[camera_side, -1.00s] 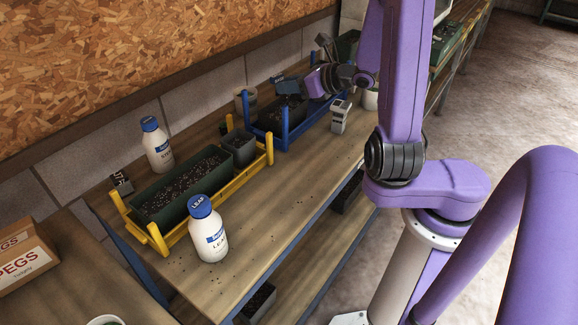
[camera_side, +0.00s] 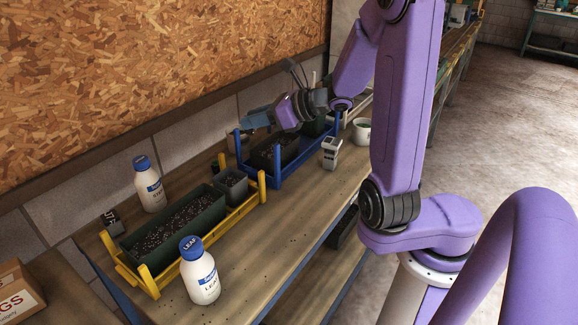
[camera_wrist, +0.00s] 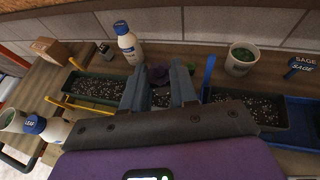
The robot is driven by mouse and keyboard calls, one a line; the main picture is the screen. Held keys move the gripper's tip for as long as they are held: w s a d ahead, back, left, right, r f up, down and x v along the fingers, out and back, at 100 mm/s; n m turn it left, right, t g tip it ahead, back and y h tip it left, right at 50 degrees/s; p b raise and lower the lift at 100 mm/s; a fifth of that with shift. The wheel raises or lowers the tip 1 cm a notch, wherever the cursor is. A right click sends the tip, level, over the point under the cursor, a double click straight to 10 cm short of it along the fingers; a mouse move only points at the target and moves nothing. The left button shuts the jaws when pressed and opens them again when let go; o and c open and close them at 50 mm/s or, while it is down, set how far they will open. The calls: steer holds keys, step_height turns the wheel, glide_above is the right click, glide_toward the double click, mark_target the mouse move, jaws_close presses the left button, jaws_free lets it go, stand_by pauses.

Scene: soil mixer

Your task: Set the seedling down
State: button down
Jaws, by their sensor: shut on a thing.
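My gripper (camera_side: 258,119) is above the left rear end of the blue crate (camera_side: 273,183), on the wall side. In the wrist view its two fingers (camera_wrist: 158,92) stand close together, with a dark purple leafy shape (camera_wrist: 158,74) between the tips. This appears to be the seedling, held by the jaws; its lower part is not clear. Dark soil shows behind the fingers. A small dark pot of soil (camera_side: 232,185) stands beside the long green planter (camera_side: 208,214) in the yellow crate (camera_side: 244,209).
A bottle (camera_side: 149,184) stands behind the yellow crate and a LEAF bottle (camera_side: 200,271) in front. A grey-white boxy device (camera_side: 330,153) stands in front of the blue crate. A white pot (camera_wrist: 242,60) and SAGE label (camera_wrist: 302,65) stand near the wall.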

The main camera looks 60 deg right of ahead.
steer(key=s+d+r+m+h, duration=0.1)
steer(key=s+d+m+h, duration=0.1)
steer(key=d, duration=0.5)
steer(key=s+d+r+m+h, duration=0.1)
steer(key=s+d+m+h, duration=0.15)
steer(key=d, duration=0.55)
steer(key=shift+n+t+y, duration=0.25)
steer(key=shift+n+t, duration=0.15)
steer(key=shift+n, duration=0.15)
steer(key=shift+a+f, duration=0.15)
steer(key=shift+f, duration=5.35)
steer(key=shift+a+f, duration=0.1)
steer(key=shift+f, duration=5.4)
steer(key=shift+f, duration=0.2)
steer(key=c, duration=0.9)
jaws_free()
steer(key=shift+r, duration=0.1)
